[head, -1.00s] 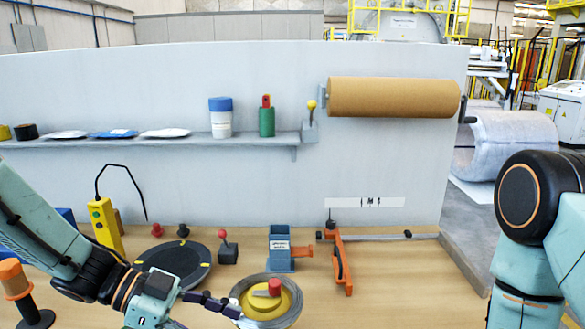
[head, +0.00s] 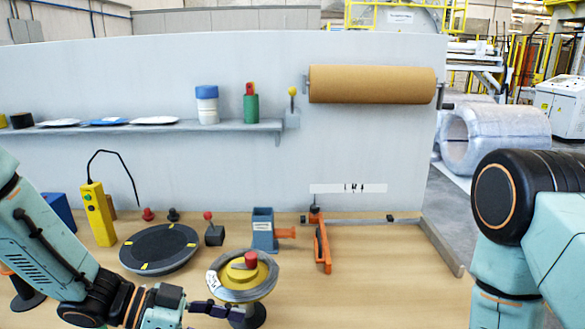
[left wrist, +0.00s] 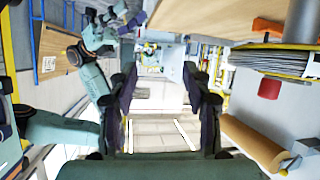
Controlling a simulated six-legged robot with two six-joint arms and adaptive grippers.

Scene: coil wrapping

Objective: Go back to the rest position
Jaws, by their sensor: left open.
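The wire coil (head: 216,283) sits around a yellow hub (head: 240,271) with a red knob (head: 251,258), on a dark stand near the front of the bench. My left gripper (head: 221,311) is at the near side of the coil, low in the head view. In the left wrist view its two fingers (left wrist: 166,95) are spread with nothing between them. The coil (left wrist: 270,60) and red knob (left wrist: 269,88) show right of the fingers there, apart from them. My right arm is at the right edge of the head view, its gripper out of that frame; the left wrist view shows it only small and unclear.
A brown paper roll (head: 372,84) hangs on the grey panel. The bench (head: 385,285) is clear right of the coil.

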